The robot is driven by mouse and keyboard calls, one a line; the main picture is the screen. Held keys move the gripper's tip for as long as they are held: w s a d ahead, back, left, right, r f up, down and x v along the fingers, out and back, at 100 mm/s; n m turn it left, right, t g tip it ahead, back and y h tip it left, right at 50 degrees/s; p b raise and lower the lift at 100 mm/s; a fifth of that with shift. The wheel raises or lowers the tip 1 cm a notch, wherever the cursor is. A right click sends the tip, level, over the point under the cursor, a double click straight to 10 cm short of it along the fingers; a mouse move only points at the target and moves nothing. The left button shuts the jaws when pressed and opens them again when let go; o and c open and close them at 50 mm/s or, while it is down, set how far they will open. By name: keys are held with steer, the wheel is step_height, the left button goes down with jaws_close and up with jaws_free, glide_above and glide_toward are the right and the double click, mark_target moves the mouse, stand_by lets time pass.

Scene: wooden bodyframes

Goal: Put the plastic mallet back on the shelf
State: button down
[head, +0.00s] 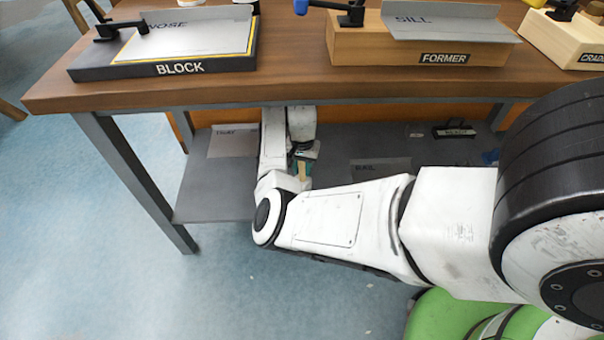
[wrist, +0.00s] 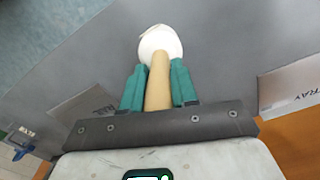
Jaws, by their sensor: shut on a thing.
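The mallet has a white round head (wrist: 160,42) and a tan handle (wrist: 158,85), seen in the wrist view. My gripper (wrist: 158,80) has green fingers shut on the handle, one on each side, with the head beyond the fingertips. In the head view my gripper (head: 303,165) is under the workbench, over the grey lower shelf (head: 215,190), and largely hidden by my arm. A bit of the tan handle (head: 303,172) shows there; the mallet's head is hidden. I cannot tell whether the mallet touches the shelf.
The wooden bench top (head: 290,87) overhangs my arm. It bears a block (head: 180,68), a former (head: 420,50) and a cradle (head: 570,40). Labels (head: 233,142) and a dark handled item (head: 453,130) are on the lower shelf. A bench leg (head: 135,180) stands left; the shelf's left part looks clear.

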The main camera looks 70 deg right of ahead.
steer(key=shift+f, duration=0.95)
steer(key=shift+f, duration=0.2)
steer(key=c, duration=0.9)
jaws_free()
steer(key=shift+o, duration=0.2)
steer(key=shift+r+p, duration=1.5)
steer(key=shift+r, duration=2.45)
